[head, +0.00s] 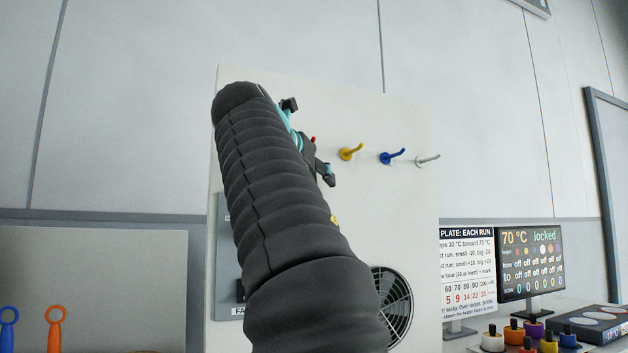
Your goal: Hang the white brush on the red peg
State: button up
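My gripper (309,140) is raised in front of a pale upright board (385,115), mostly hidden behind my dark sleeved arm. Its two dark fingertips stand well apart, one high and one low, so it looks open. A small red bit, seemingly the tip of the red peg (313,139), shows between the fingers; the rest of that peg is hidden. I cannot tell whether the gripper touches it. I see no white brush in this view; my arm covers much of the board's left part.
A yellow peg (350,152), a blue peg (391,157) and a whitish peg (427,160) stick out bare to the right. A round fan grille (393,305) sits lower. Blue (8,328) and orange (55,328) ring-ended handles show lower left. Screens and coloured knobs stand lower right.

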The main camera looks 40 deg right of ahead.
dwell(0.3)
jog(key=v, duration=1.2)
